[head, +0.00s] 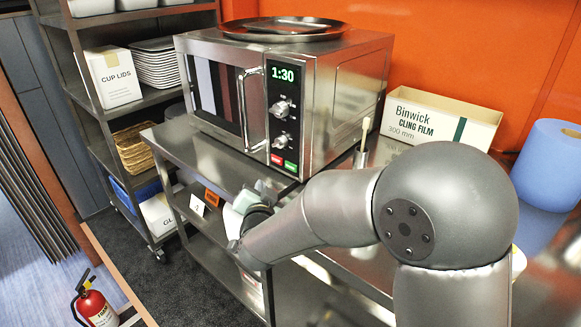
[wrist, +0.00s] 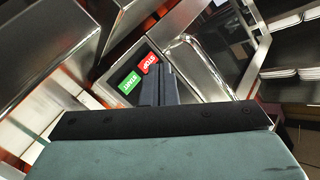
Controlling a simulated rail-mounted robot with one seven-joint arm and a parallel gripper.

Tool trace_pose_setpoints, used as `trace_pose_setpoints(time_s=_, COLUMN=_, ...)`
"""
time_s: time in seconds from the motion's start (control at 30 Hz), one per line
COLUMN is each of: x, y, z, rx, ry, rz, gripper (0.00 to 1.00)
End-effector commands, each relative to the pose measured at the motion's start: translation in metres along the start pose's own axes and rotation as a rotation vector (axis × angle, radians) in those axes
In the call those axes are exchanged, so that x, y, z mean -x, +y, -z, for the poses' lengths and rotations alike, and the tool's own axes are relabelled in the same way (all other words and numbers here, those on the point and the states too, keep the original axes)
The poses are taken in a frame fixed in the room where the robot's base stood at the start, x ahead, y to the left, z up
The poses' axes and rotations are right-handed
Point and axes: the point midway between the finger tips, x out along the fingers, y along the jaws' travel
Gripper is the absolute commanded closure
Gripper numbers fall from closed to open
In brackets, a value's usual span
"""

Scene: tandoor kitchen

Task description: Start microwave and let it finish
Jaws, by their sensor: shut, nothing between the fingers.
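The microwave (head: 290,95) is a steel box on a steel counter, its door closed, its display (head: 284,73) reading 1:30. Two knobs sit below the display. At the panel's bottom are a red STOP button (head: 277,160) and a green START button (head: 291,167). The wrist view shows the green START button (wrist: 129,82) and red STOP button (wrist: 149,64) close beyond the fingers. My gripper (wrist: 157,82) is shut and empty, its fingers pointing toward the panel near the buttons. In the head view my forearm and wrist hide the fingertips. Contact with the panel cannot be told.
The door handle (head: 247,108) stands out left of the panel. A round steel tray (head: 284,28) lies on top. A cling film box (head: 437,118) and blue roll (head: 549,165) stand right on the counter (head: 178,147). A shelf rack (head: 72,82) stands left.

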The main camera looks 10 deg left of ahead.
Motion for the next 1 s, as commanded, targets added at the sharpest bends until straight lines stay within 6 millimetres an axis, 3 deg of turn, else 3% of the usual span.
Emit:
trace_pose_setpoints(time_s=0.5, x=-0.047, y=0.036, z=0.033, rx=0.000, ry=0.002, rz=-0.001, gripper=1.00)
trace_pose_setpoints(time_s=1.0, x=-0.054, y=0.040, z=0.040, rx=0.001, ry=0.000, rz=-0.001, gripper=1.00)
